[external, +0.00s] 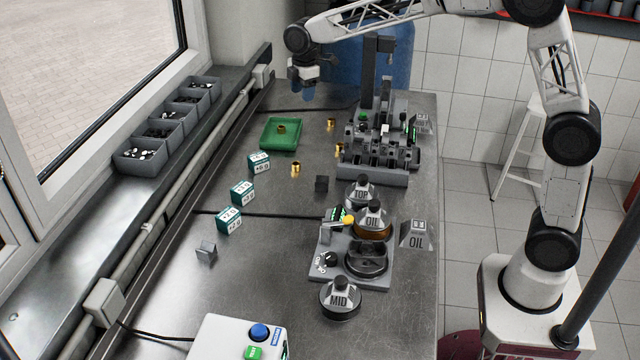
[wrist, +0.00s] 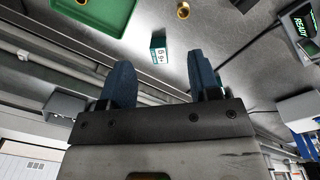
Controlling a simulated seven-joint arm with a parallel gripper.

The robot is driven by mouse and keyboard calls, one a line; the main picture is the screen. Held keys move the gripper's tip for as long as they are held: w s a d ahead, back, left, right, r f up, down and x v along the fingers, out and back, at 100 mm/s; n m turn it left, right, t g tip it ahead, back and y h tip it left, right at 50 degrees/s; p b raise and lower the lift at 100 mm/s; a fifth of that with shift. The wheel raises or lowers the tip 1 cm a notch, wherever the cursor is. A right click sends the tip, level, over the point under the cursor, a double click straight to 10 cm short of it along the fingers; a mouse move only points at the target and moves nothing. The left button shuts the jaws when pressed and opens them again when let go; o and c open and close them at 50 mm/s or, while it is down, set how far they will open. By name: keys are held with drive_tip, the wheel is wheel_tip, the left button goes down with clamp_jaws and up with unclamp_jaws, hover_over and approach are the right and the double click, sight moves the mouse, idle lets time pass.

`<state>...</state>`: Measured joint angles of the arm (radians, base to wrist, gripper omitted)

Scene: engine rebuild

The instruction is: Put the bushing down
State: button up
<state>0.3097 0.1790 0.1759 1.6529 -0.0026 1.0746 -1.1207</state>
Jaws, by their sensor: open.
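A brass bushing (external: 282,129) stands in the green tray (external: 267,146) on the bench. Three more brass bushings are on the bench: one (external: 331,123) right of the tray, one (external: 340,148) beside the grey fixture, and one (external: 295,168) near a labelled box. My gripper (external: 305,92) is up above the far end of the bench, beyond the tray. In the wrist view my gripper (wrist: 163,80) is open with nothing between its fingers. That view shows the tray (wrist: 110,18) with a bushing (wrist: 82,2) at the top edge, and another bushing (wrist: 183,10).
The grey fixture (external: 372,175) stands right of the tray. Several green-and-white boxes (external: 259,163) line the bench's left side. Bare bench lies between the boxes and the station.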

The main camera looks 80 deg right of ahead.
drive_tip(key=s+a+r+m+t, duration=0.1)
drive_tip(key=s+a+r+m, duration=0.15)
drive_tip(key=s+a, duration=0.7)
drive_tip(key=s+a+r+m, duration=0.25)
drive_tip(key=s+a, duration=0.35)
drive_tip(key=s, duration=0.7)
drive_tip(key=s+a+f+m, duration=0.2)
drive_tip(key=s+a+f, duration=0.1)
drive_tip(key=s, duration=1)
drive_tip(key=s+a+f+m+t, duration=0.1)
drive_tip(key=s+a+f, duration=0.3)
drive_tip(key=s, duration=0.9)
drive_tip(key=shift+a+m, duration=0.8)
drive_tip(key=shift+a, duration=0.25)
drive_tip(key=shift+o, duration=0.4)
